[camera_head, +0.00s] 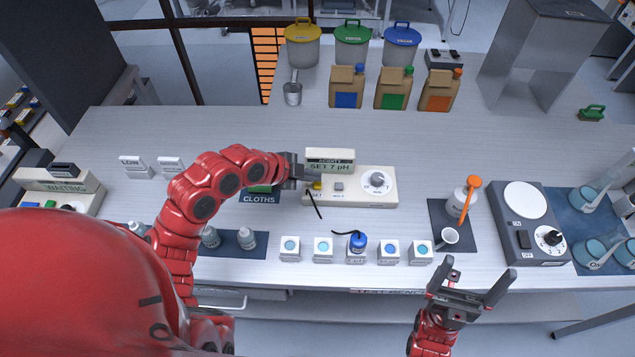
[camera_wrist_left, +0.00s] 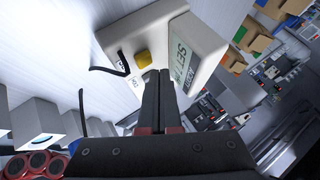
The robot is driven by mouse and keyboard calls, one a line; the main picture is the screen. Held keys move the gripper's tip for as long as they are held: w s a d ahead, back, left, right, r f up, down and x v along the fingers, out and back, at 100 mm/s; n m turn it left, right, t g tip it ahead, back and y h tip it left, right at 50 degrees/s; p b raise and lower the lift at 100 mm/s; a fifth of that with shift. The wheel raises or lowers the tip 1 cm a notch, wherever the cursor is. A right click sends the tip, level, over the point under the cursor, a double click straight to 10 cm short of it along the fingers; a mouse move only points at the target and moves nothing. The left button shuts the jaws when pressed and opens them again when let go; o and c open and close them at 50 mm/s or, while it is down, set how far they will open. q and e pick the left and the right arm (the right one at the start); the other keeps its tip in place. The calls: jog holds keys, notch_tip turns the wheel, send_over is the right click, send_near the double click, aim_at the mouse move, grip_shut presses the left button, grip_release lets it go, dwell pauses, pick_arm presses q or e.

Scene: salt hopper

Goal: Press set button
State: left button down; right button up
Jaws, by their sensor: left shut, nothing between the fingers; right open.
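The acidity meter (camera_head: 352,199) is a cream box on the table with a raised display (camera_head: 330,163) that reads "SET 7 pH". A yellow button (camera_head: 316,186), a grey button (camera_head: 338,186) and a round dial (camera_head: 376,181) sit on its top. The yellow button also shows in the left wrist view (camera_wrist_left: 143,58). My left gripper (camera_head: 300,180) is shut and empty at the meter's left end, close to the yellow button; I cannot tell if it touches. In the left wrist view its fingers (camera_wrist_left: 158,85) cover part of the panel. My right gripper (camera_head: 470,297) is open and empty past the table's front edge.
A black cable (camera_head: 314,204) hangs from the meter. Several small white blocks (camera_head: 290,248) stand in front of it, with a blue-capped probe (camera_head: 357,245) among them. A stirrer (camera_head: 530,225) is to the right.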

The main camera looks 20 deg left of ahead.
aim_at(313, 189)
pick_arm(q)
notch_tip(313, 189, up, 5)
jog(key=shift+p, duration=1.25)
